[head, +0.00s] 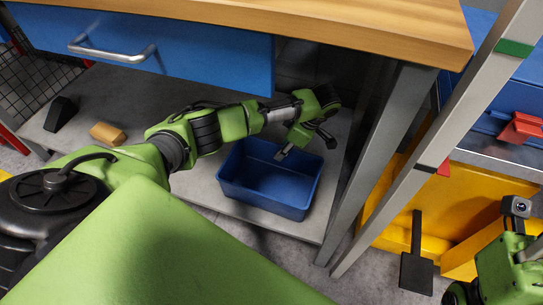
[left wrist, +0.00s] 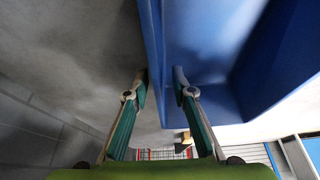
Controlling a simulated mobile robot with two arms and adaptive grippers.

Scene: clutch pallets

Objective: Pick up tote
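The tote is an open, empty blue box (head: 266,206) on the grey shelf under the workbench. My left gripper (head: 290,152) reaches down at its far wall in the head view. In the left wrist view, the fingers of my left gripper (left wrist: 160,82) straddle the wall of the tote (left wrist: 205,35), one finger outside and one inside. The tote rests level on the shelf. Part of my right arm shows at the lower right in the head view; its fingers are out of sight.
The wooden bench top (head: 330,20) and a blue drawer (head: 150,45) overhang the shelf (head: 225,192). A grey bench leg (head: 385,150) stands just right of the tote. A tan block (head: 108,133) and a black wedge (head: 61,114) lie left. Yellow bins (head: 455,205) stand right.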

